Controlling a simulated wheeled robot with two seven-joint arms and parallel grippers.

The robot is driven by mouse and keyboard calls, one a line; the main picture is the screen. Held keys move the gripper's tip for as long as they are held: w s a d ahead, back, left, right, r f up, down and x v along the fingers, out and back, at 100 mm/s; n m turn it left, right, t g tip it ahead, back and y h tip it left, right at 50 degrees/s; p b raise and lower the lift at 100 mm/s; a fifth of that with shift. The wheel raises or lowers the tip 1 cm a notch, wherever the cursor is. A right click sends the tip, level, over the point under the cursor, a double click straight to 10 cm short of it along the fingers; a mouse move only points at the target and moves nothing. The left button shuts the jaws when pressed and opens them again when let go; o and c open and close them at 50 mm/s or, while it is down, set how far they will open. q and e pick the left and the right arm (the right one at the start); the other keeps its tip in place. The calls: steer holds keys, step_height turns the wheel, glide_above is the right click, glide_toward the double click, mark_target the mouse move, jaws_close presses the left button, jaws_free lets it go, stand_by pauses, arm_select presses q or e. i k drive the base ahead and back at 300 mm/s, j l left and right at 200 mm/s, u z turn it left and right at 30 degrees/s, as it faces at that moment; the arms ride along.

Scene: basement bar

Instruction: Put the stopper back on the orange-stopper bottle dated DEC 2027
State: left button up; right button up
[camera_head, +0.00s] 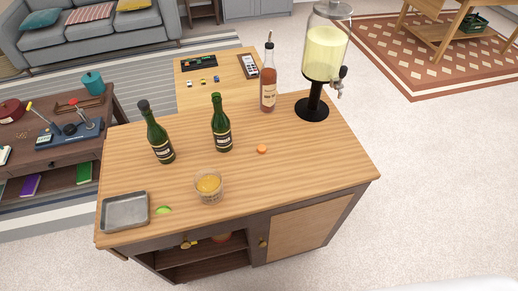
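A small orange stopper (262,149) lies on the wooden counter (320,165), to the right of the middle green bottle. That green bottle (221,127) stands upright with a cream label; its green neck shows no orange stopper. Another green bottle (158,137) stands upright to the left, with a dark top. A bottle of amber-pink liquid (268,85) with a dark pourer-like top stands at the back. The label dates are too small to read. Neither of my grippers is in view.
A glass of amber drink (209,188), a lime piece (164,209) and a metal tray (125,212) are at the counter's front left. A tall drink dispenser (326,55) stands at the back right. The counter's right part is clear.

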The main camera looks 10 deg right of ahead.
mark_target(220, 124)
steer(key=k+l+u, duration=0.15)
steer(key=l+u, duration=0.3)
steer(key=k+l+u, duration=0.2)
steer(key=l+u, duration=0.25)
steer(key=k+l+u, duration=0.25)
steer(key=u, duration=0.25)
